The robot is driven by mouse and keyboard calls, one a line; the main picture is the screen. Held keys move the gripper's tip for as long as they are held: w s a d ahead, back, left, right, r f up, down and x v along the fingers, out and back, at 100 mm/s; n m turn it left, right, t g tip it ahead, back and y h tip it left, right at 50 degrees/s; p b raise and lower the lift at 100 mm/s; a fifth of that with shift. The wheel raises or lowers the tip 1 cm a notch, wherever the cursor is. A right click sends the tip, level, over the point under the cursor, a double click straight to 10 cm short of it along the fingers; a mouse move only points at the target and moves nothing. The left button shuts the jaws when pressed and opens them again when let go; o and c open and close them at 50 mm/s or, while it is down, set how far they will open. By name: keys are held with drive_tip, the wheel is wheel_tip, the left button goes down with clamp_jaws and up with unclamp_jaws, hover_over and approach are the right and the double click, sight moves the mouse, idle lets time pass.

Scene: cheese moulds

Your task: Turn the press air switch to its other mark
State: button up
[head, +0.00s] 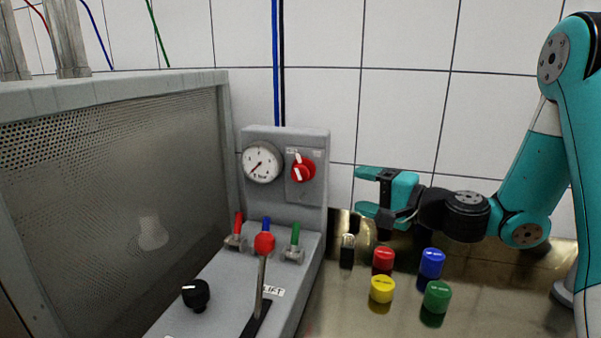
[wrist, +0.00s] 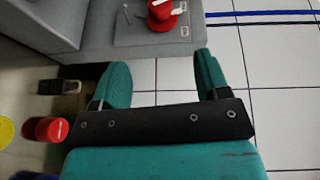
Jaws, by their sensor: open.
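The press air switch (head: 303,170) is a red rotary knob with a white bar, on a grey plate on the upright panel right of the gauge. Its white bar points up and slightly left, toward the left of two small labels too small to read. In the wrist view the red knob (wrist: 162,16) shows at the top, ahead of the fingers and cut by the frame edge. My gripper (head: 362,190) is open and empty, to the right of the switch and apart from it. In the wrist view its two teal fingers (wrist: 162,68) are spread with nothing between them.
A pressure gauge (head: 262,162) sits left of the switch. Below are small red, blue and green levers, a red-topped lift lever (head: 264,244) and a black knob (head: 196,294).

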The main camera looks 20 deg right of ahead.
sight(303, 175)
drive_tip(key=p+x, duration=0.5)
drive_tip(key=x, duration=0.2)
drive_tip(key=p+x, duration=0.5)
drive_tip(key=x, duration=0.3)
drive_tip(key=shift+s+a+r+p, duration=0.1)
drive_tip(key=shift+a+r+p, duration=0.05)
drive_tip(key=shift+a+p, duration=0.2)
drive_tip(key=shift+w+a, duration=0.3)
drive_tip(key=shift+w, duration=0.3)
